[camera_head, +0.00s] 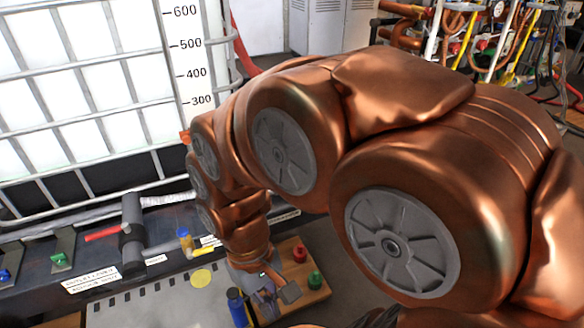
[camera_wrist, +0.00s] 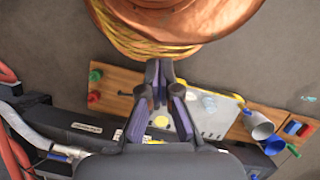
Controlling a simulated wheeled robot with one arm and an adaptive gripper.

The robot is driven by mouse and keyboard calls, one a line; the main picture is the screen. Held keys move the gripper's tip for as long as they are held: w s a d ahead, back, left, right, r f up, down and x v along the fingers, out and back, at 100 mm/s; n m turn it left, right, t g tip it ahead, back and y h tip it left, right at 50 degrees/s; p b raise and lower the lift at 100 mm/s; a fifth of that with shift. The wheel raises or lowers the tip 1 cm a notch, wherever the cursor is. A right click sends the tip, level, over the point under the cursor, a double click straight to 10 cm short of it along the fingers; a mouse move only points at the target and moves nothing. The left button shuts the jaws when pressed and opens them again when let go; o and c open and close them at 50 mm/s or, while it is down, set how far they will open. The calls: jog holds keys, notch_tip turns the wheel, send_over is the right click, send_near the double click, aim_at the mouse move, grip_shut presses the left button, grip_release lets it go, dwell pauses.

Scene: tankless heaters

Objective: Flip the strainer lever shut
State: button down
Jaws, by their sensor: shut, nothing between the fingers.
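My gripper (camera_head: 274,290) is low in the centre of the head view, beside the wooden board. In the wrist view its two dark fingers (camera_wrist: 159,70) come together at the tips with nothing between them. A red lever (camera_head: 102,234) sticks out left from a dark upright cylinder fitting (camera_head: 132,250) on the bench. A green lever (camera_head: 59,259) and a blue lever (camera_head: 5,274) sit farther left. I cannot read which fitting is labelled as the strainer. My gripper is to the right of these levers, apart from them.
A wooden board (camera_head: 318,294) carries a red knob (camera_head: 300,251) and a green knob (camera_head: 314,280). A blue cylinder (camera_head: 237,308) stands left of my gripper. A caged white tank (camera_head: 85,95) stands behind the bench. Grey cups (camera_wrist: 258,125) show at right in the wrist view.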

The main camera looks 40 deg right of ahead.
jog(key=w+d+m+t, duration=0.1)
jog(key=w+d, duration=0.5)
jog(key=w, duration=0.5)
jog(key=w+d+t, duration=0.1)
jog(key=w+d, duration=0.6)
jog(key=w, duration=0.5)
jog(key=w+d+m+t, duration=0.1)
jog(key=w+d+t, duration=0.1)
jog(key=w+d, duration=0.65)
jog(key=w+d+f+t, duration=0.1)
jog(key=w+d+f, duration=0.3)
jog(key=d, duration=0.5)
jog(key=w+d+f+m+t+h, duration=0.1)
jog(key=w+d+f, duration=0.4)
jog(key=d, duration=0.5)
jog(key=w+d+f+t+p, duration=0.1)
jog(key=w+d+f, duration=0.4)
jog(key=d, duration=0.5)
jog(key=shift+w+m, duration=0.3)
jog(key=shift+w, duration=0.85)
jog(key=shift+f, duration=0.2)
jog(key=b+x, duration=0.3)
jog(key=x, duration=0.6)
jog(key=shift+f, duration=0.45)
jog(key=shift+s+a+f+b, duration=0.15)
jog(key=shift+s+a+b, duration=0.1)
jog(key=shift+s+b, duration=0.5)
jog(key=shift+s+a+f+b, duration=0.2)
jog(key=shift+s+b, duration=0.45)
jog(key=shift+s, duration=0.2)
